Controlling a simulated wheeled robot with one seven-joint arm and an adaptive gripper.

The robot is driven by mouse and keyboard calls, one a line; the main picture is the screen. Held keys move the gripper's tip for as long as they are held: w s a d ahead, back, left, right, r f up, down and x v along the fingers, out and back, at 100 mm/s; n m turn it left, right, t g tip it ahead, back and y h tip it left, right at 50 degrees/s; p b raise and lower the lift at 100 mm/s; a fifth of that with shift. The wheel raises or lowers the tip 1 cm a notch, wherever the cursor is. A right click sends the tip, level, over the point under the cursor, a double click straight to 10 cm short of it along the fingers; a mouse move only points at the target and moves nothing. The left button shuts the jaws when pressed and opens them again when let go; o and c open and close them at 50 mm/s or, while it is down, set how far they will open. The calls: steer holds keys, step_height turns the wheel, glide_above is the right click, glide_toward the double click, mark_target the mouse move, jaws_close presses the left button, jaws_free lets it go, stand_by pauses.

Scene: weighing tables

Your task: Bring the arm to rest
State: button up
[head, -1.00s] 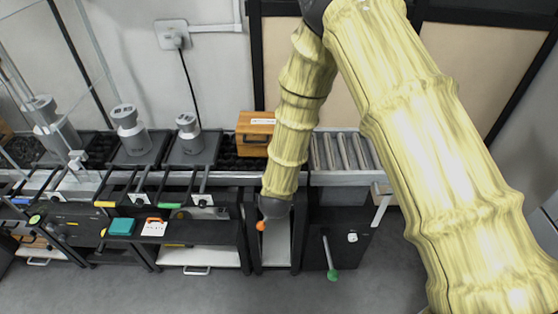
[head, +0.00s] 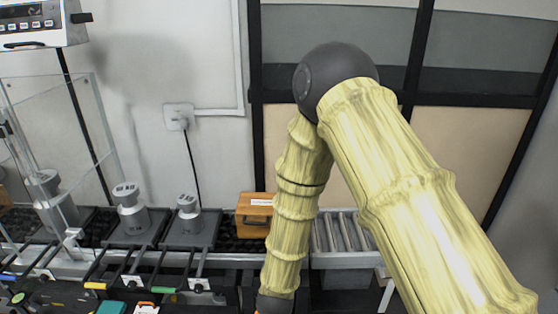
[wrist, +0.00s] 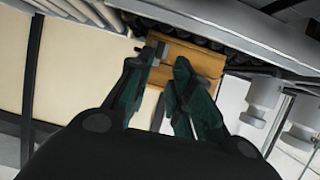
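My arm, with its yellow bamboo-like links, reaches from the lower right up to a dark elbow joint and then hangs down in the head view. Its end is cut off at the bottom edge there. In the wrist view my gripper (wrist: 167,58) has its two dark green fingers apart with a gap between the tips. Nothing is seen held. An orange-brown wooden box (head: 255,216) stands beyond the hanging link. It also shows behind the fingers in the wrist view (wrist: 205,62); contact with it is not seen.
Grey weights (head: 129,211) stand on dark plates left of the box. A roller conveyor (head: 342,233) lies to the right of the hanging link. A clear panel (head: 60,130) and a scale display (head: 38,22) are at the left. A wall socket (head: 178,117) is behind.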

steer(key=s+d+f+g, duration=0.4)
steer(key=s+d+f, duration=0.4)
steer(key=f, duration=0.3)
steer(key=s+d+f+g, duration=0.3)
steer(key=s+d+f, duration=0.1)
steer(key=s, duration=0.6)
steer(key=s+d+f+g, duration=0.3)
steer(key=s+d, duration=0.3)
steer(key=s, duration=0.5)
steer(key=s+d+f+g, duration=0.3)
steer(key=s+d+f, duration=0.1)
steer(key=s, duration=0.7)
steer(key=shift+d+f+y, duration=0.3)
steer(key=shift+d, duration=0.15)
